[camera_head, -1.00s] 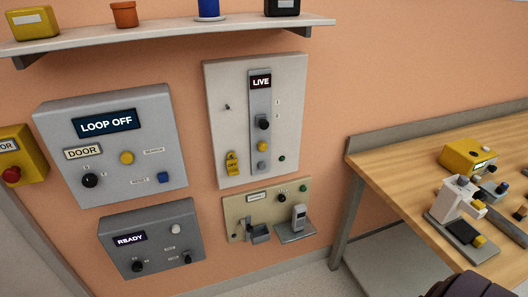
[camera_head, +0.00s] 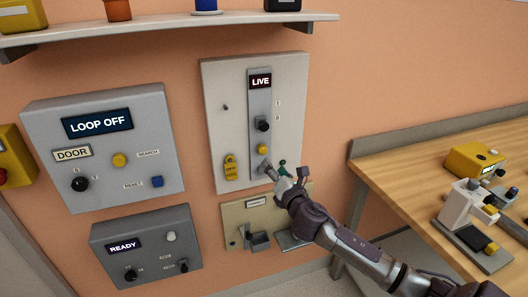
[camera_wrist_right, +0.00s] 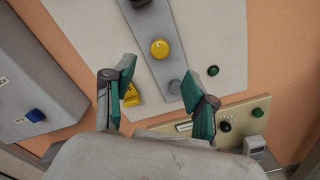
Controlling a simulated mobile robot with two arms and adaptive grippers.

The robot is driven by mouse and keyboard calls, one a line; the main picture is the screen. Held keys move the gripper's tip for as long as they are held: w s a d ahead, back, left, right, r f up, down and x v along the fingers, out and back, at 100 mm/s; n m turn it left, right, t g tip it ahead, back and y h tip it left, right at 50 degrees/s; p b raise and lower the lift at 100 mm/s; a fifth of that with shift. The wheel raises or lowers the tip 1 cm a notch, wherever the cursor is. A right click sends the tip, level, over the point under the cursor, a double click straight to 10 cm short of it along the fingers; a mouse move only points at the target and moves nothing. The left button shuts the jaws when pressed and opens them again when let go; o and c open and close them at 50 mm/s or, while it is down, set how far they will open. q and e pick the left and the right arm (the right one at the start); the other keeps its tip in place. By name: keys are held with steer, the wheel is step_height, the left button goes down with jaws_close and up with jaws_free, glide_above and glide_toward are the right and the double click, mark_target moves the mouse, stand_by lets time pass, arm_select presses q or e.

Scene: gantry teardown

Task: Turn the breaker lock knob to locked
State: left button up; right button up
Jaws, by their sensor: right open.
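The breaker panel (camera_head: 228,130) is a pale wall plate with a grey strip, and its display (camera_head: 260,82) reads LIVE. My right gripper (camera_head: 274,167) is at the panel's lower end. My left gripper is out of view.
A yellow lockout tag (camera_head: 231,167) hangs left of the knob; a green button (camera_wrist_right: 213,70) is at its right. A beige box (camera_head: 232,213) with a holder is below. A grey LOOP OFF box (camera_head: 140,105) is left, a wooden workbench (camera_head: 400,155) right.

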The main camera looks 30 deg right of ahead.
mark_target(264, 152)
steer(key=x, duration=0.9)
steer(key=shift+w+p, duration=0.3)
steer(key=shift+w, duration=0.1)
jaws_close()
